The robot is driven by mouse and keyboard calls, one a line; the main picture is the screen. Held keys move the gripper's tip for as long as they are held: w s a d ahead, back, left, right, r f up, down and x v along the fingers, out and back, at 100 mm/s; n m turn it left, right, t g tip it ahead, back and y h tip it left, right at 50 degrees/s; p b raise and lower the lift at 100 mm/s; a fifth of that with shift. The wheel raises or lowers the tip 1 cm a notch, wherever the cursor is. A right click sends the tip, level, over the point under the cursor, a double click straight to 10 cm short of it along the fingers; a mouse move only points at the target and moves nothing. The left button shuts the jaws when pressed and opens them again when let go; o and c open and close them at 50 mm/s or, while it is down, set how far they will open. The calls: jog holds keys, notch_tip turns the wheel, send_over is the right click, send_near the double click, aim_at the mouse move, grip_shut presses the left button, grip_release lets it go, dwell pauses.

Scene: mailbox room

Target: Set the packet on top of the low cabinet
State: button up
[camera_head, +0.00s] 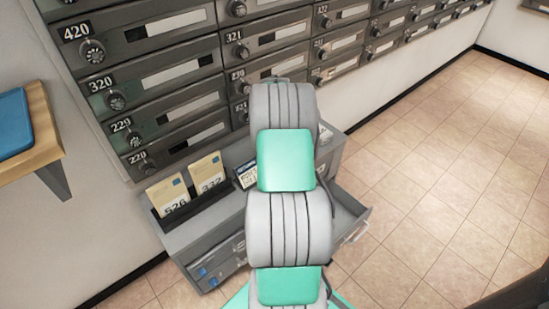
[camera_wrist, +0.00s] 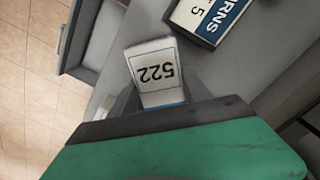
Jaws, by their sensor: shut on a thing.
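In the wrist view a white packet (camera_wrist: 153,66) printed 522, with a blue edge, sits between the fingers of my gripper (camera_wrist: 160,96), which is shut on it. Behind it is the grey top of the low cabinet (camera_wrist: 225,68); the gap between packet and top cannot be judged. In the head view the low cabinet (camera_head: 205,230) stands under the wall mailboxes. My own arm covers its middle there and hides my gripper and the held packet.
Packets 526 (camera_head: 173,196) and 332 (camera_head: 208,174) stand in a dark holder on the cabinet's left. A returns box (camera_wrist: 206,14) lies beyond the held packet. An open drawer (camera_head: 350,217) juts out at the right. A wooden shelf (camera_head: 40,135) is at far left.

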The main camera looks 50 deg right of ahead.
jog(key=shift+r, duration=0.15)
jog(key=o, duration=1.5)
notch_tip(320, 180, up, 12)
jog(key=p, duration=0.4)
jog(key=w+a+r+n, duration=0.1)
jog(key=a+r+n, duration=0.15)
jog(key=a, duration=0.65)
jog(key=a+r+n, duration=0.2)
jog(key=a+r, duration=0.2)
jog(key=a, duration=0.6)
jog(key=s+a+n, duration=0.2)
jog(key=s+a, duration=0.2)
jog(key=a, duration=0.2)
jog(key=s+a+f+n+t, duration=0.1)
jog(key=s+a, duration=0.3)
jog(key=a, duration=0.2)
jog(key=s+a+n+t, duration=0.1)
jog(key=s+a+n, duration=0.1)
jog(key=s+a, duration=0.2)
jog(key=shift+a+f+n, duration=0.2)
jog(key=shift+a, duration=0.4)
jog(key=shift+a+f+n, duration=0.15)
jog(key=shift+a, duration=0.45)
